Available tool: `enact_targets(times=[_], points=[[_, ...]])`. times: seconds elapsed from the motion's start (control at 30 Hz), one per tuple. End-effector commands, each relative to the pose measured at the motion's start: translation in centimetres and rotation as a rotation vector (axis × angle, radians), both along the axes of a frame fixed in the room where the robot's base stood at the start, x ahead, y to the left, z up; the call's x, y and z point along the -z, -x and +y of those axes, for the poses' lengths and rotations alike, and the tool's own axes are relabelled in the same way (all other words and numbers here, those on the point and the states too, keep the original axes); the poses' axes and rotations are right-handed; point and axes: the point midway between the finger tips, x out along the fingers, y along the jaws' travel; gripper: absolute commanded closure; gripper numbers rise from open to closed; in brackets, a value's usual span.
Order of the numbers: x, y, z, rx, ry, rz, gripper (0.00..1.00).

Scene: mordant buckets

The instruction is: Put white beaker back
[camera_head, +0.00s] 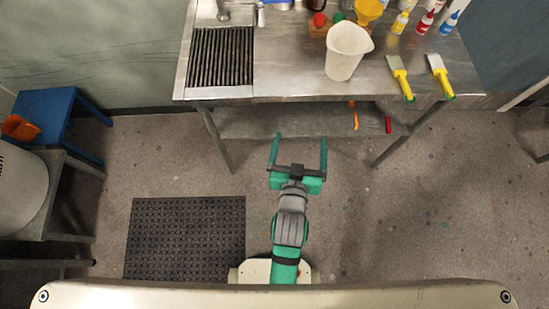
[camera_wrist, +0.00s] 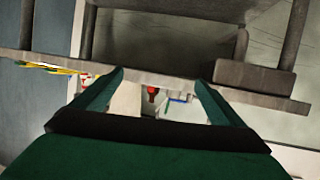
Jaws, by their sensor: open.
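The white beaker (camera_head: 347,52) stands upright on the steel bench, near the front edge and right of the drain grate. It looks empty. My gripper (camera_head: 300,140) is open and empty, over the floor just in front of the bench. It is apart from the beaker, which is farther back and slightly right. In the wrist view my open gripper (camera_wrist: 158,78) frames the bench edge, and a pale shape between the fingers looks like the beaker (camera_wrist: 126,103), partly hidden by the left finger.
On the steel bench (camera_head: 290,85), several bottles and an orange funnel (camera_head: 368,10) stand behind the beaker. Two yellow-handled brushes (camera_head: 400,77) (camera_head: 440,75) lie to its right. A sink grate (camera_head: 221,57) is left. A blue stool (camera_head: 60,115) and black floor mat (camera_head: 185,238) are at left.

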Motion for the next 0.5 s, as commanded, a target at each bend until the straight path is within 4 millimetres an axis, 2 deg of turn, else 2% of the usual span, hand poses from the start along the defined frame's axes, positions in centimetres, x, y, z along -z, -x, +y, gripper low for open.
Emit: enact_targets(times=[0.03,0.2,0.5], points=[[1.0,1.6,0.7,-0.014,0.0,0.006,0.07],[2.4,6.5,2.8,-0.054,-0.001,-0.013,0.07],[2.6,15.6,5.8,-0.116,-0.016,-0.048,0.07]])
